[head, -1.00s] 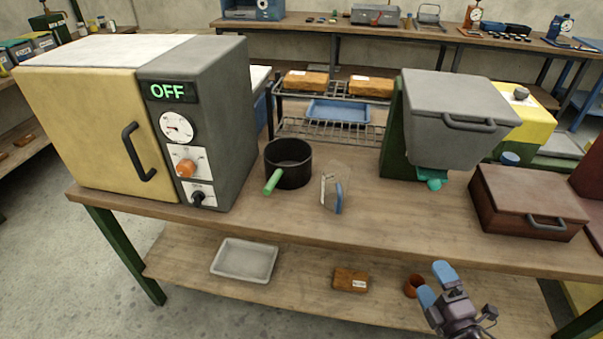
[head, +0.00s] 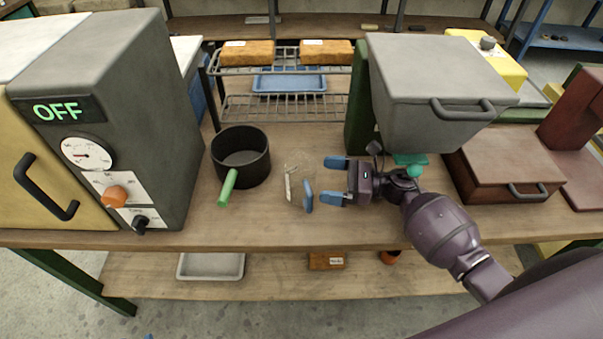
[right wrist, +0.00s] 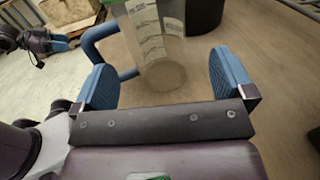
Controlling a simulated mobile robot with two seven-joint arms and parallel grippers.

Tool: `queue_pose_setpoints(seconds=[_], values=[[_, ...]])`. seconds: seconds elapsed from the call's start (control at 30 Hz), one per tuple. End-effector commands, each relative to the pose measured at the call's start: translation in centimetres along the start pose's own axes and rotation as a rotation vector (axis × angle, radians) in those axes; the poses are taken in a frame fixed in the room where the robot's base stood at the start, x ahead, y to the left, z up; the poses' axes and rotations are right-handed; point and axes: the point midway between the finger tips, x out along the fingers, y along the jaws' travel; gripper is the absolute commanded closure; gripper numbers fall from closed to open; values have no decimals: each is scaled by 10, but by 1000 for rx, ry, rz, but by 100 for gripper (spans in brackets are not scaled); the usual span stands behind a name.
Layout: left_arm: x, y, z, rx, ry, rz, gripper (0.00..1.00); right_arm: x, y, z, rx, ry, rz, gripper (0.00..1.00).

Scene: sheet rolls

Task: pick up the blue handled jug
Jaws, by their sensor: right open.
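The jug (head: 298,186) is clear with a blue handle (head: 308,196) and stands upright on the bench, right of a dark pot. My right gripper (head: 328,180) is open and empty, just right of the jug, with its blue fingers pointing left at it. In the right wrist view the clear jug (right wrist: 152,45) with printed marks stands ahead of the open fingers. Its blue handle (right wrist: 98,38) is on the left there, close to the left finger; I cannot tell if they touch.
The dark pot (head: 240,158) has a green handle (head: 228,188) pointing toward the front. A grey hopper (head: 430,90) on a green stand is behind my right gripper. A brown box (head: 508,165) is at right, an oven (head: 130,110) at left. A tiny blue bit shows at the bottom edge.

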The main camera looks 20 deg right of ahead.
Motion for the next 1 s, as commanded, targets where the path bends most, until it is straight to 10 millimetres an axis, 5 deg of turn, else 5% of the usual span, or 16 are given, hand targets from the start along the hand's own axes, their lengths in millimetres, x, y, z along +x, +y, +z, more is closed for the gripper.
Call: queue_pose_setpoints(seconds=[0.27, 0.6, 0.87, 1.0], values=[[-9, -4, 8, 4, -23, -6, 57, 22, 1, 2, 1, -2, -1, 0], [-11, -5, -11, 5, 2, -5, 57, 64, 3, 3, 2, -5, -2, 0], [-9, -4, -15, 5, 11, -4, 57, 69, 4, 1, 3, -2, -2, 0], [-9, -4, -16, 3, 11, -4, 57, 69, 4, 1, 3, -2, -2, 17]])
